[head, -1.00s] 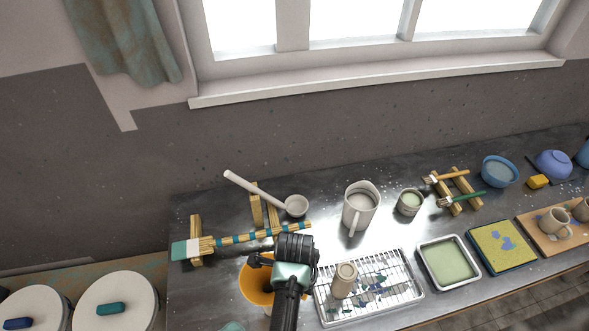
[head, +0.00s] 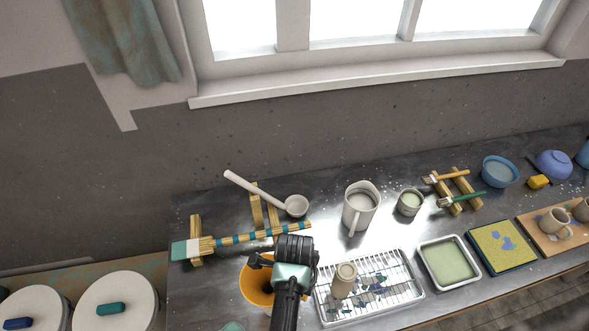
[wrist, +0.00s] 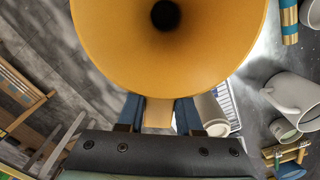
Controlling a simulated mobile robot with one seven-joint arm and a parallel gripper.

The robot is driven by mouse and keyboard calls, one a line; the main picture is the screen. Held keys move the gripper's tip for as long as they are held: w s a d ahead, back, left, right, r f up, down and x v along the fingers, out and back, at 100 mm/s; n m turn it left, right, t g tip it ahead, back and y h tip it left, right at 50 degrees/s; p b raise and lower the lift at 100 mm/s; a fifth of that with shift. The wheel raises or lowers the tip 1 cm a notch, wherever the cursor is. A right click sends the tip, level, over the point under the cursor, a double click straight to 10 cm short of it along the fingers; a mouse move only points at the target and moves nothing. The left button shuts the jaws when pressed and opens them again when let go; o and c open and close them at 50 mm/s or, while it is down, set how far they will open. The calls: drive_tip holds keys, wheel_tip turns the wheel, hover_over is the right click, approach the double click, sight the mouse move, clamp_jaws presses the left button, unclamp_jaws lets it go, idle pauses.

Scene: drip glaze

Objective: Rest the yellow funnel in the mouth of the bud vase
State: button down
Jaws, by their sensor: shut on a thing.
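The yellow funnel (head: 258,284) is in my gripper, which shows in the head view (head: 268,262) to the left of the wire rack. In the wrist view the funnel (wrist: 205,50) fills the top middle, its wide mouth facing the camera and its dark outlet hole visible. My gripper's blue fingers (wrist: 159,115) are shut on a tab at the funnel's rim. The beige bud vase (head: 344,281) stands upright on the rack, right of the funnel and apart from it. The vase (wrist: 212,115) shows partly behind the gripper in the wrist view. The funnel's spout tip is hidden.
The wire rack (head: 410,288) sits in a speckled tray. A ladle (head: 297,206) and a striped brush (head: 235,239) lie on wooden rests behind the gripper.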

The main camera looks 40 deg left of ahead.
drive_tip(key=shift+f+b, duration=1.1)
drive_tip(key=shift+f, duration=0.8)
idle(0.8)
drive_tip(key=shift+c, duration=0.9)
unclamp_jaws()
drive_tip(key=shift+r, duration=0.15)
drive_tip(key=shift+r+p, duration=2.95)
drive_tip(key=shift+r, duration=0.35)
drive_tip(key=shift+r, duration=0.15)
